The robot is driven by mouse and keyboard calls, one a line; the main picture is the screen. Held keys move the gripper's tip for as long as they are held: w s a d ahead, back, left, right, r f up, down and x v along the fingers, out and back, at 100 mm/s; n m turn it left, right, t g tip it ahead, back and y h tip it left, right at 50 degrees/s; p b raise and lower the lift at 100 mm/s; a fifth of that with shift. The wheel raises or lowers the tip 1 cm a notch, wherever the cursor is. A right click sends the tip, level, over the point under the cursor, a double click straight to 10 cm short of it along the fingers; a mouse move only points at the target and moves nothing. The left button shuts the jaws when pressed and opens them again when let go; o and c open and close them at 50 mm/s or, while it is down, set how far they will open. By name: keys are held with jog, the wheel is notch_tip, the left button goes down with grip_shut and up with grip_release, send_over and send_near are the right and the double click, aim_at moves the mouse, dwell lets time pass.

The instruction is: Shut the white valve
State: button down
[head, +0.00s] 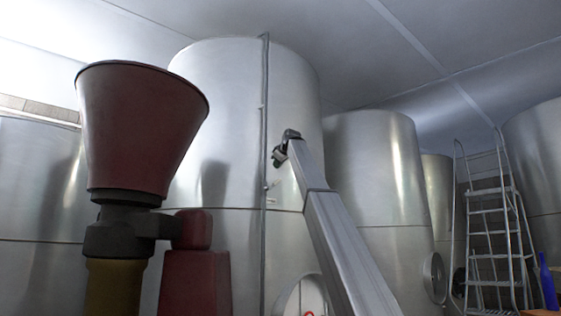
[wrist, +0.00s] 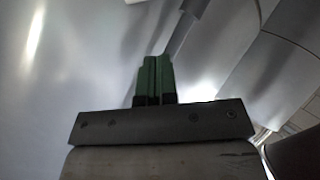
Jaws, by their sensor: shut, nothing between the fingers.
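I cannot make out a white valve in either view. In the head view my gripper (head: 277,157) is raised in front of the tall steel tank (head: 225,110), close to the thin vertical pipe on its front. In the wrist view the green fingers of my gripper (wrist: 154,68) are together with nothing between them.
A dark red funnel-shaped machine (head: 140,130) stands close at the left. More steel tanks (head: 372,165) stand behind. A step ladder (head: 490,235) and a blue bottle (head: 547,285) are at the right. A round hatch (head: 290,302) is low on the tall tank.

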aim_at(280, 180)
jog(key=w+f, duration=0.5)
jog(key=shift+w+a, duration=0.15)
jog(key=shift+a, duration=0.15)
jog(key=shift+w+d+f, duration=0.35)
dwell(0.9)
jog(key=shift+w+d+f, duration=0.2)
jog(key=shift+w+d+f+m+g, duration=0.2)
jog(key=shift+w+f+m+g, duration=0.1)
jog(key=shift+g, duration=0.1)
jog(key=shift+w+d+f, duration=0.15)
jog(key=shift+f, duration=0.25)
jog(key=shift+w+d+f, duration=0.15)
jog(key=shift+f, duration=0.2)
